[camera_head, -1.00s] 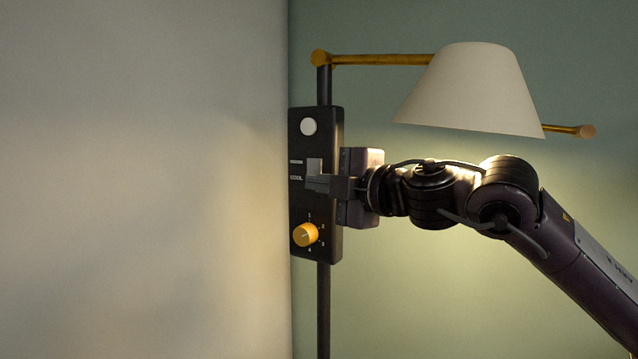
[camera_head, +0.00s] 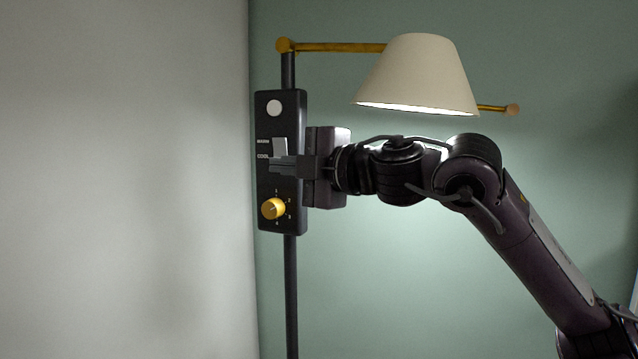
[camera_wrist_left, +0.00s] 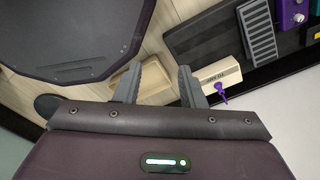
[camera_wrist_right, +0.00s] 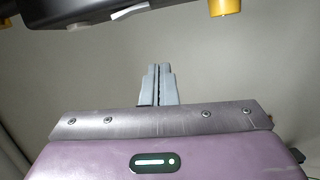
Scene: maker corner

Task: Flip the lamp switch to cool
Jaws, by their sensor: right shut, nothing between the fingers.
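The lamp's black control panel (camera_head: 268,190) is on a dark post, with a pale grey rocker switch (camera_head: 280,147) beside the printed words WARM and COOL. My right gripper (camera_head: 274,164) is shut and empty, its fingertips by the lower end of the switch at COOL height. They cover part of it; contact cannot be told. The right wrist view shows the shut fingers (camera_wrist_right: 158,82) and the switch (camera_wrist_right: 131,10) at the top edge. The cream lampshade (camera_head: 418,78) glows white underneath. My left gripper (camera_wrist_left: 160,82) is open, seen only in the left wrist view.
A yellow knob (camera_head: 273,208) is below the switch and a round white button (camera_head: 274,107) above it. A pale wall (camera_head: 120,180) stands close on the left. A brass arm (camera_head: 340,47) carries the shade.

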